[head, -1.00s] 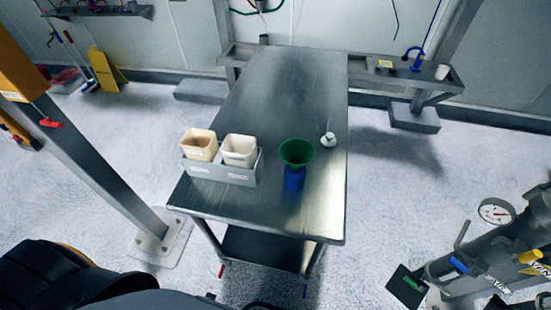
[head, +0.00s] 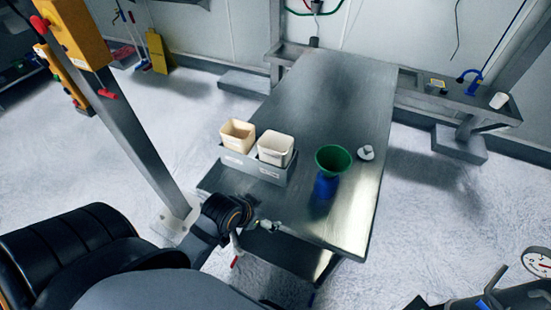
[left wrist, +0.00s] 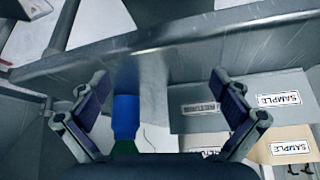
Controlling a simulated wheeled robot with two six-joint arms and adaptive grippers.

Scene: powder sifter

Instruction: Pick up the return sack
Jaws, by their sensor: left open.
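Two open-topped sacks stand side by side in a grey tray (head: 240,160) on the steel table: a tan one (head: 238,136) at left and a white one (head: 276,149) at right. My right gripper is out of view.
A green funnel (head: 333,158) sits on a blue bottle (head: 325,187) right of the tray. The far half of the table (head: 330,95) is clear. A steel post (head: 145,145) rises at left.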

